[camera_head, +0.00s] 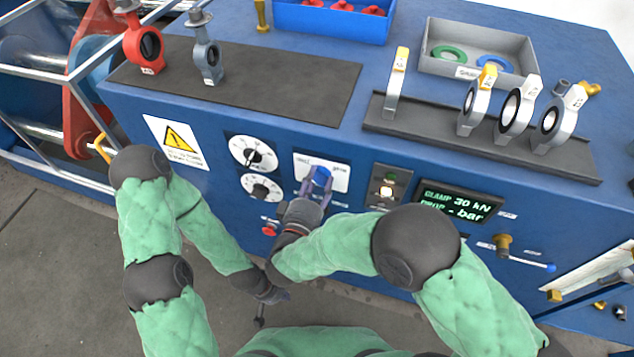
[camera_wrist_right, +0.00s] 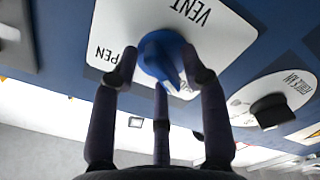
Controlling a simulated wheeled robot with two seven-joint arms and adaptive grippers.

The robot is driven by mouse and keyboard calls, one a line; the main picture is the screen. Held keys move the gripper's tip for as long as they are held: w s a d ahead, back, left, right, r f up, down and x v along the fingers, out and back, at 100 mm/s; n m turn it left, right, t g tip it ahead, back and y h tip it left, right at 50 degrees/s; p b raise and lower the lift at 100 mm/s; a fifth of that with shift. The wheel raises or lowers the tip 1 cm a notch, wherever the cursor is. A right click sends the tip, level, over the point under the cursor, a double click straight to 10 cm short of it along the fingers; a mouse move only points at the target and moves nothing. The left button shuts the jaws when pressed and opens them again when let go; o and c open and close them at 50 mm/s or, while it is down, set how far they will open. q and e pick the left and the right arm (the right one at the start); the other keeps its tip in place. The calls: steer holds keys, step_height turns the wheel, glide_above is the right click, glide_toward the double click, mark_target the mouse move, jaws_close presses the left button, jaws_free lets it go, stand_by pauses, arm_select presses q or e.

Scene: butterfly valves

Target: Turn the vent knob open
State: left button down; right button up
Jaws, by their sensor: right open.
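The blue vent knob (camera_head: 321,176) sits on a white plate on the front of the blue bench. In the right wrist view the knob (camera_wrist_right: 158,55) is at the upper middle, its pointer ridge toward the lower right. The upside-down plate (camera_wrist_right: 225,35) reads VENT, with "PEN" visible at left. My right gripper (camera_head: 314,186) is at the knob. In the wrist view its open fingers (camera_wrist_right: 160,80) stand around the knob; contact cannot be told. My left gripper (camera_head: 264,306) hangs low before the bench, above the floor; its fingers are too small to read.
Two white dials (camera_head: 252,152) are left of the vent plate. A lamp panel (camera_head: 388,187) and a display (camera_head: 457,203) reading "CLAMP 30 kN" are to the right. Valves stand on a rack (camera_head: 480,135) on top. A red button (camera_head: 269,229) sits low on the front.

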jaws_close()
